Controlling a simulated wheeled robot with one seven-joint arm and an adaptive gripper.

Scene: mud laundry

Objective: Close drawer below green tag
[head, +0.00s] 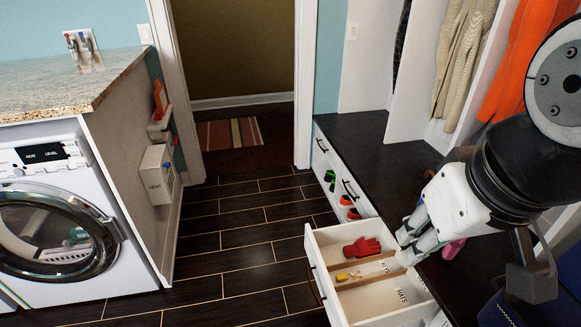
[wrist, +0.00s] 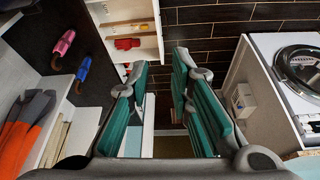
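An open white drawer (head: 382,311) juts out from the dark-topped bench in the head view. The open drawer (wrist: 160,30) is beyond the fingertips there.
Red-orange pieces (head: 347,201) show on the shut fronts. Pink (wrist: 64,42) and blue (wrist: 83,71) items lie on the bench. A washer (head: 60,235) and counter stand left. Coats hang at right. The dark floor between is clear, with a striped mat (head: 230,133) beyond.

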